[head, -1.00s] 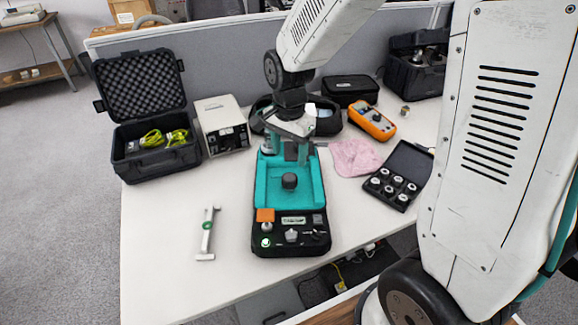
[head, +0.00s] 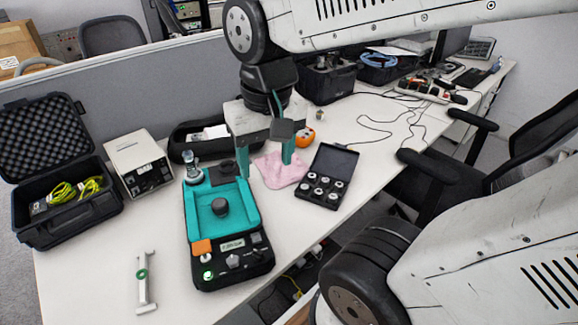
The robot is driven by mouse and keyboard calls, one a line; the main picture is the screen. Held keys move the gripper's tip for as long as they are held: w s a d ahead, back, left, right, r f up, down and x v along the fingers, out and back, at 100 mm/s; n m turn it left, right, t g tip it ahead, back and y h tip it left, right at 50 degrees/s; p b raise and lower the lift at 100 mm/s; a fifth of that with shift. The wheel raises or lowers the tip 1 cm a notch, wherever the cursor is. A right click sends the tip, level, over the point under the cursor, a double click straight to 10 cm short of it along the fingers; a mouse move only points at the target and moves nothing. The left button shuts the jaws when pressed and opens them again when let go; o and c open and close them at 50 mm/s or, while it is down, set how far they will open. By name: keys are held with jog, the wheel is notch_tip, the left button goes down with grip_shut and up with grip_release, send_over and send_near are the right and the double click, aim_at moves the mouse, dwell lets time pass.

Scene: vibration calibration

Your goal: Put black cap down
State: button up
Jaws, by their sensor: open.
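A small black round piece, which looks like the black cap (head: 220,206), sits in the teal recess of the calibration unit (head: 250,215). My gripper (head: 265,167) is open, with its two teal fingers pointing down and apart. It hangs to the right of the unit's far end, over or near the pink cloth (head: 291,174). I see nothing held between the fingers. The unit's front panel has an orange block (head: 202,247) and a lit green button.
An open black case with several silver pieces (head: 320,193) lies right of the cloth. A grey-and-green tool (head: 145,282) lies front left. A white instrument (head: 138,160) and an open case with yellow cables (head: 75,192) stand left.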

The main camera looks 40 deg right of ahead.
jog(key=s+n, duration=0.2)
jog(key=s, duration=0.3)
jog(key=shift+s+d+r+n, duration=0.2)
jog(key=shift+r+n, duration=0.05)
jog(key=shift+n, duration=0.15)
